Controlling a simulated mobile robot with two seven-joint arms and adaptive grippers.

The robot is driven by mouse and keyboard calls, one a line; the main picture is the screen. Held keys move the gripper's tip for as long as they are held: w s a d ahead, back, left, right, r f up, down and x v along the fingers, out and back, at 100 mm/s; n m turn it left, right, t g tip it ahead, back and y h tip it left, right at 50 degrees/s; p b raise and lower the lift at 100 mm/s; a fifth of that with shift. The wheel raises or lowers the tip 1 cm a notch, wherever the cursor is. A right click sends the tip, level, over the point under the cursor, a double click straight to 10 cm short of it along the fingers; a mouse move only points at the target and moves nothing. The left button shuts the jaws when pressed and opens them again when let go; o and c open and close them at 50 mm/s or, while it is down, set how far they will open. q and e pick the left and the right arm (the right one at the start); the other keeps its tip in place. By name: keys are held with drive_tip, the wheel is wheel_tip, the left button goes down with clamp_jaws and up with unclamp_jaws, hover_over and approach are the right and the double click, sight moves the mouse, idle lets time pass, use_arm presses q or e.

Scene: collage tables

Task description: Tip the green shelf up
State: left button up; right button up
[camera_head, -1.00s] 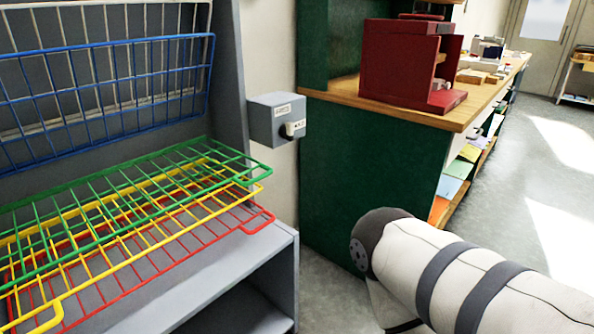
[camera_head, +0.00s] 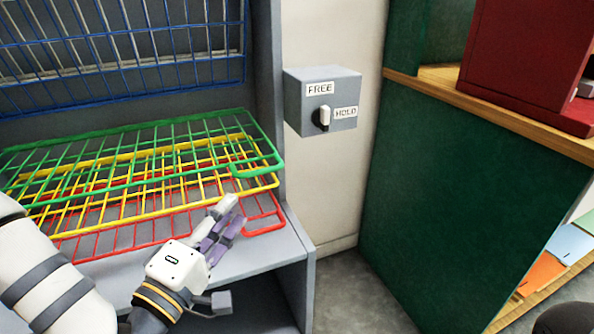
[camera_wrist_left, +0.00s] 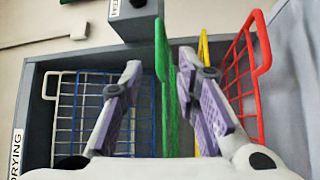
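The green shelf (camera_head: 140,150) is a wire rack lying nearly flat, lowest edge towards me, above the yellow and red racks. Its front right corner is free. My left gripper (camera_head: 226,222) is open in front of the racks' right end, low and near the yellow rack's front edge. In the left wrist view the green shelf (camera_wrist_left: 161,50) stands edge-on between the two spread fingers (camera_wrist_left: 160,75). I see no finger closed on it, and cannot tell whether either touches it. My right gripper is not in view.
A blue rack (camera_head: 130,60) stands upright above the green one. The yellow rack (camera_head: 130,207) and red rack (camera_head: 264,222) lie below. A grey switch box (camera_head: 300,110) marked FREE and HOLD is on the wall. A green cabinet (camera_head: 450,200) stands at the right.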

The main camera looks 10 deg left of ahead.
sight(259, 172)
use_arm(q)
drive_tip(key=x, duration=1.1)
drive_tip(key=shift+w+r, duration=0.15)
drive_tip(key=shift+w, duration=0.2)
drive_tip(key=shift+c, duration=0.4)
clamp_jaws()
